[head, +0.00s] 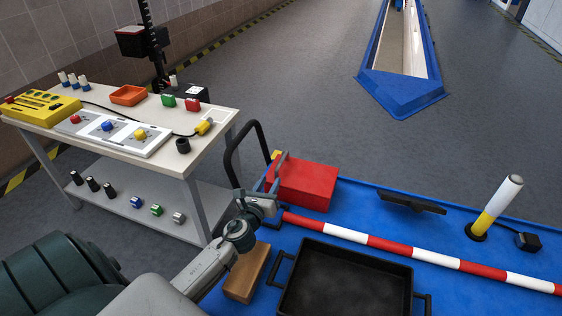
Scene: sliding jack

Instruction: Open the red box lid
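The red box (308,186) stands on the blue platform, right of the table, and its flat red top looks closed. My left gripper (272,178) is at the box's left end, with its fingers spread apart. One finger stands up against the box's left edge, and I cannot tell whether it touches. I see nothing held between the fingers. The lid's edge and any handle on that side are partly hidden by the gripper. My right gripper is not in view.
A black tray (285,297) and a wooden block (246,272) lie in front. A red-and-white bar (390,246) crosses the blue platform (362,212). A dark flat plate (412,203) and a yellow-white post (496,207) stand right. A cluttered table (165,158) is left.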

